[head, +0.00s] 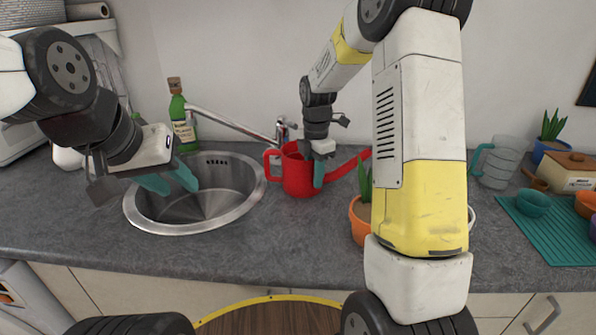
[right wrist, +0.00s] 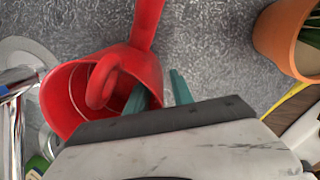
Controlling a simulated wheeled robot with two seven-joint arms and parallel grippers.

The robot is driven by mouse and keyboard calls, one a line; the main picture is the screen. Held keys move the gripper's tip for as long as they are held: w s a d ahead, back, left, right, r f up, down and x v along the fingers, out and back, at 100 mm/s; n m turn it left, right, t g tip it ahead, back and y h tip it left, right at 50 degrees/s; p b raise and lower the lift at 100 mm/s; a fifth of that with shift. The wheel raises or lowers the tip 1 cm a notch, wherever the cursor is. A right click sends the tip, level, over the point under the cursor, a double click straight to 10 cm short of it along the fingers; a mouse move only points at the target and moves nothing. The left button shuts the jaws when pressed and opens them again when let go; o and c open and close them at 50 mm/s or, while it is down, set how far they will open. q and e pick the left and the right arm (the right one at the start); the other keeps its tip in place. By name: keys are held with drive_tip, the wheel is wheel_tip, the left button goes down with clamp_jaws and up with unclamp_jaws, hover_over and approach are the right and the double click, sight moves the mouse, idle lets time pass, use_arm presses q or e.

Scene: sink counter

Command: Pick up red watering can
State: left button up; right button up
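The red watering can (head: 297,176) stands upright on the counter just right of the sink, its handle to the left and its spout pointing right. My right gripper (head: 318,172) is at its right side, near the spout base. In the right wrist view the can (right wrist: 70,98) shows its open top, and the teal fingers of the right gripper (right wrist: 160,92) are apart. One finger overlaps the can's opening and the other is outside its wall; whether they touch the wall is unclear. My left gripper (head: 170,181) is open and empty over the sink.
The sink (head: 240,207) with its faucet (head: 235,121) is left of the can. A green bottle (head: 181,118) stands behind the sink. An orange plant pot (head: 360,222) is right of the can, partly behind my right arm. A glass pitcher (head: 500,160) and teal mat (head: 555,236) are further right.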

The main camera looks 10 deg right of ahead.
drive_tip(key=shift+f, duration=0.5)
clamp_jaws()
idle(1.1)
